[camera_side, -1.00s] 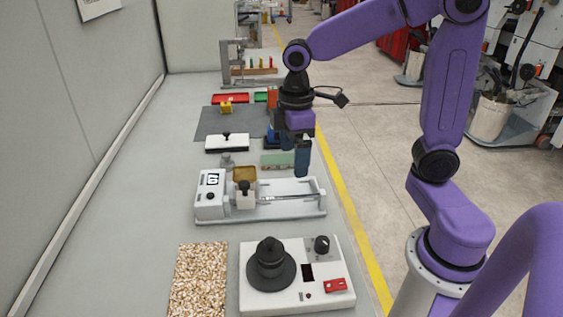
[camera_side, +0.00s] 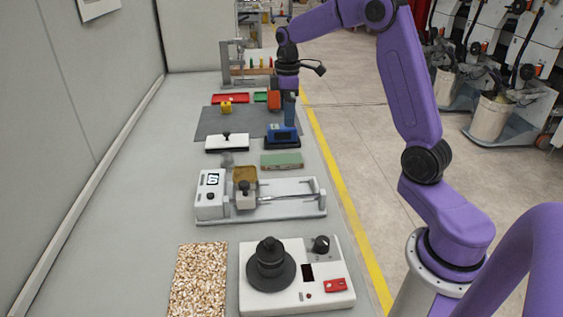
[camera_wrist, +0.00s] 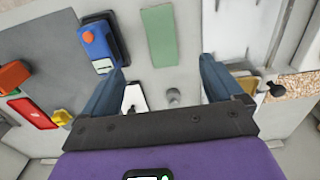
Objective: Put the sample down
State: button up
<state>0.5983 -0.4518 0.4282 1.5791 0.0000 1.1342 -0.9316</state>
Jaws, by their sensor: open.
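No piece is plainly marked as the sample; a flat green strip (camera_side: 282,160) lies on the bench between the blue device and the white coater, and may be it. It also shows in the wrist view (camera_wrist: 160,35), beyond my fingertips and touched by nothing. My gripper (camera_side: 290,108) is above the bench at the blue device (camera_side: 282,136), farther back than the strip. In the wrist view my gripper (camera_wrist: 162,72) has its two blue-grey fingers wide apart, with nothing held between them.
The white coater (camera_side: 267,212) with its tan tray (camera_side: 245,175) stands in front of the strip. A white block (camera_side: 226,142) with a black knob is at left. An orange block (camera_side: 274,100) and red tray (camera_side: 230,98) are behind. The left bench is clear.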

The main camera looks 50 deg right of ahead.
send_over(285, 158)
jog(key=f, duration=0.9)
jog(key=shift+s, duration=0.25)
jog(key=shift+w+a+f, duration=0.1)
jog(key=shift+f, duration=1.5)
jog(key=shift+w+a+f, duration=0.1)
jog(key=shift+f, duration=1.45)
jog(key=shift+c, duration=0.3)
jog(key=c, duration=1.2)
jog(key=shift+r, duration=0.1)
